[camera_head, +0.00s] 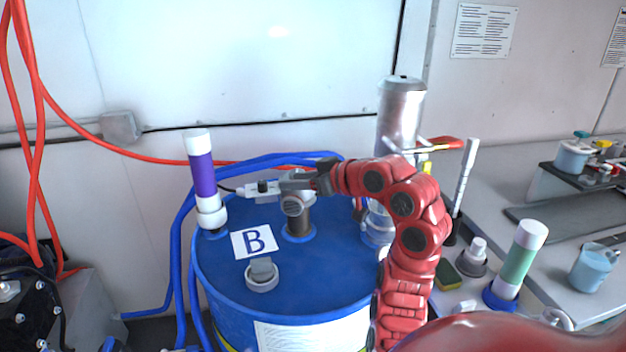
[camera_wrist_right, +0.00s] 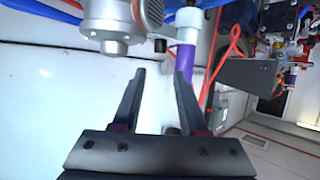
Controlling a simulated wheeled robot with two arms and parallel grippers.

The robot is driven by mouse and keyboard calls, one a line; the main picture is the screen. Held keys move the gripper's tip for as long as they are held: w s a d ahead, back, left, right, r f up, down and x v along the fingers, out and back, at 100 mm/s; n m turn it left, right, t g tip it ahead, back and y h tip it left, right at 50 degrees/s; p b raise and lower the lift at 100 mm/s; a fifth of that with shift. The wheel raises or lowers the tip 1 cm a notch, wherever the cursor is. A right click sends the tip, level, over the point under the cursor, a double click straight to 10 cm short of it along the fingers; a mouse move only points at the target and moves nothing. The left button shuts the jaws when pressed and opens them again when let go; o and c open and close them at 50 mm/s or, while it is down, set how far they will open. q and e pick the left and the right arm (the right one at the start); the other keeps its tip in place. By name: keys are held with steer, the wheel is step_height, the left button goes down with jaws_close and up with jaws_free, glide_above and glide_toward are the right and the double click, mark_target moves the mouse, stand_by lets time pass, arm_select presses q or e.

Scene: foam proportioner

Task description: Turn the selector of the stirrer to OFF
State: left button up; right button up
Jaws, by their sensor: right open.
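The stirrer (camera_head: 296,204) stands on top of the blue drum (camera_head: 330,262) marked B, with a grey motor housing and a pale control box (camera_head: 246,191) reaching left. A small dark knob (camera_head: 262,186), which looks like the selector, sits on that box; its setting is too small to read. My right gripper (camera_head: 284,183) is at the stirrer's head, just right of the knob. In the right wrist view its two dark fingers (camera_wrist_right: 161,74) are apart with nothing between them. The motor housing (camera_wrist_right: 112,46) is just beyond them at upper left. My left gripper is not in view.
A purple tube (camera_head: 202,174) with white ends stands on the drum's left edge. A capped bung (camera_head: 262,275) sits at the drum's front. Blue hoses (camera_head: 183,225) run along the left. A metal cylinder (camera_head: 400,112) and a green tube (camera_head: 519,262) stand right.

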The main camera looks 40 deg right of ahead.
steer(key=v, duration=0.5)
steer(key=shift+f, duration=0.1)
stand_by(0.3)
